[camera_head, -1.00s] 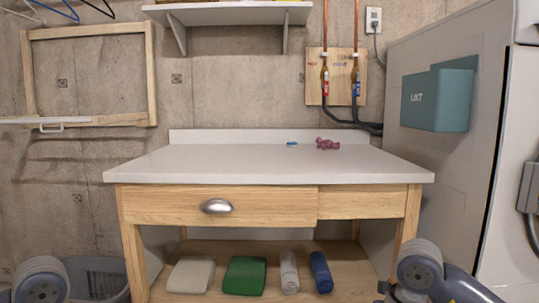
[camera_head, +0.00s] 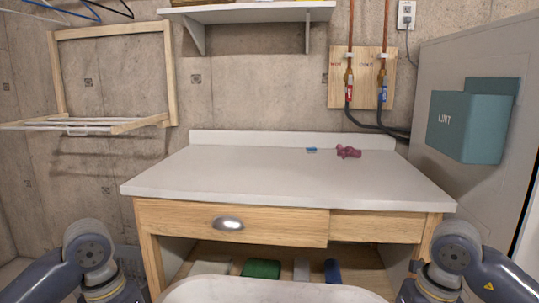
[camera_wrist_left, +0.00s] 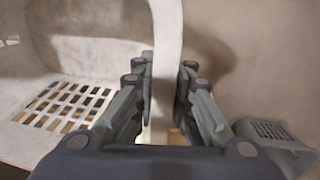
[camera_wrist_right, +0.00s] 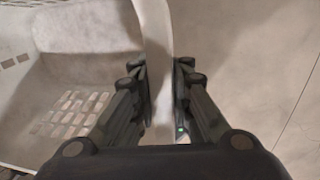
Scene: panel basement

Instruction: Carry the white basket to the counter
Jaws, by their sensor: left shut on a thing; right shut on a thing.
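The white basket (camera_head: 270,291) shows at the bottom middle of the head view, only its far rim and a bit of wall in sight. My left gripper (camera_wrist_left: 160,95) is shut on the basket's rim, with the slotted inside to the left in the left wrist view. My right gripper (camera_wrist_right: 160,95) is shut on the rim at the other side, and the slotted inside also shows in the right wrist view. Both grippers are below the head view's edge. The white-topped counter (camera_head: 270,178) stands ahead, beyond the basket. The basket looks empty where its inside shows.
A small blue item (camera_head: 311,150) and a pink-red object (camera_head: 348,152) lie at the counter's back; the front top is clear. A wooden drawer (camera_head: 250,222) is shut. A drying rack (camera_head: 115,125) is left, a teal lint box (camera_head: 470,122) right, a shelf (camera_head: 250,14) above.

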